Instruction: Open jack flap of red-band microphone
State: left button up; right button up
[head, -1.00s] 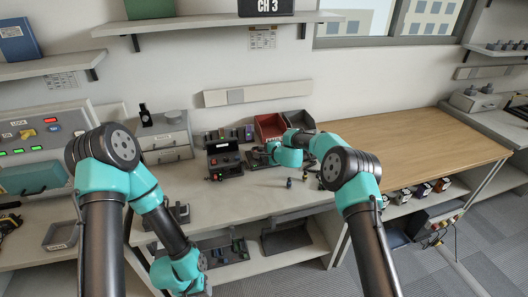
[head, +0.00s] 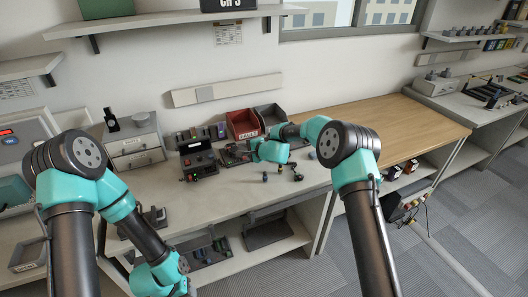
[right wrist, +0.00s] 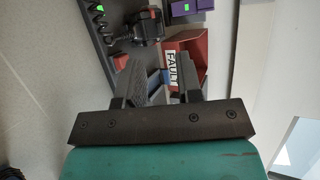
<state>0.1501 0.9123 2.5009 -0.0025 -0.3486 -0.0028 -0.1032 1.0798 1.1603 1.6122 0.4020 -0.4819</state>
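My right gripper (head: 236,154) is over the bench in front of the red bin, reaching left. In the right wrist view its two fingers (right wrist: 160,82) stand apart, with nothing clearly held between them. A dark device (right wrist: 146,25) lies beyond the fingertips, with a small red part (right wrist: 120,62) close by. I cannot tell whether it is the red-band microphone; no red band or jack flap can be made out. My left arm hangs low at the bench's front edge, and its gripper fingers cannot be made out.
A dark unit with lit buttons (head: 198,162) stands left of the right gripper. A red FAULT bin (head: 243,124) and a grey bin (head: 270,114) stand behind. The wooden bench top (head: 400,125) to the right is clear.

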jog(key=v, duration=1.1)
